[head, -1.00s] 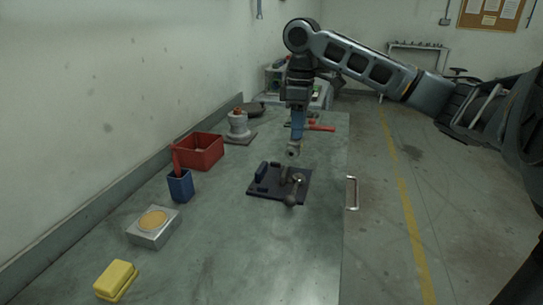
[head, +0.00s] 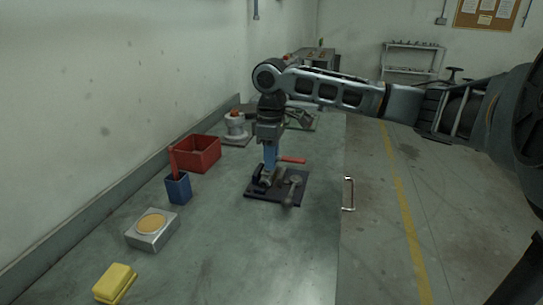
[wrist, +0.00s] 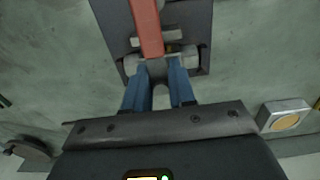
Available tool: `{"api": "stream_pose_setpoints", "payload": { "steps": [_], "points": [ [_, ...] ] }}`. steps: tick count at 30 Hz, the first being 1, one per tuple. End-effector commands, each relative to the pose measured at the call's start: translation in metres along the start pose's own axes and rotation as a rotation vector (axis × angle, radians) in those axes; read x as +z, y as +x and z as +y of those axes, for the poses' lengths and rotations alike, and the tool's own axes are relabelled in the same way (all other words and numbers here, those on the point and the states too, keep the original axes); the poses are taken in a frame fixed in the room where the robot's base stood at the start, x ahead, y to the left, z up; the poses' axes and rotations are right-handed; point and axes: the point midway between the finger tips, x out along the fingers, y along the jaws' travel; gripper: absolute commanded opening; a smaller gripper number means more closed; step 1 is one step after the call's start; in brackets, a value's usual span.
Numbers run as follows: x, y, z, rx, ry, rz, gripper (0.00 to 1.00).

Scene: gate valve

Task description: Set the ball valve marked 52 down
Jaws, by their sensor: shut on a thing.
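The ball valve has a long red lever (head: 292,160) and a grey metal body (wrist: 135,64). Its mark is not legible. My gripper (head: 268,178) points down with blue fingers, shut on the valve. The valve is low over the left part of a dark fixture plate (head: 262,198) with small upright blocks. In the wrist view, my fingers (wrist: 160,90) close on the body and the red lever points away from them. The valve's ends lie beside the plate's blocks. I cannot tell whether its underside touches the plate.
A grey tool with a round end (head: 292,188) sits on the plate's right side. To the left are a red bin (head: 203,153), a blue cup (head: 179,189), a metal block with a tan disc (head: 151,228) and a yellow block (head: 115,283).

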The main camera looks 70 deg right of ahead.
Motion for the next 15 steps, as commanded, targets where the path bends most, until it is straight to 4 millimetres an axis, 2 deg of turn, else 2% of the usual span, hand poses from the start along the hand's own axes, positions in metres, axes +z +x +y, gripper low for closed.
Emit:
{"api": "stream_pose_setpoints", "payload": {
  "steps": [5, 6, 13, 15],
  "points": [
    [-0.0001, 0.0008, 0.0001, 0.0, 0.0, 0.001, 0.0],
    [0.0001, 0.0013, 0.0, -0.001, 0.0, 0.0, 0.27],
    [0.0002, 0.0011, 0.0, -0.001, 0.0, 0.0, 0.49],
    [0.0002, 0.0011, 0.0, 0.0, 0.0, 0.0, 0.5]
  ]
}}
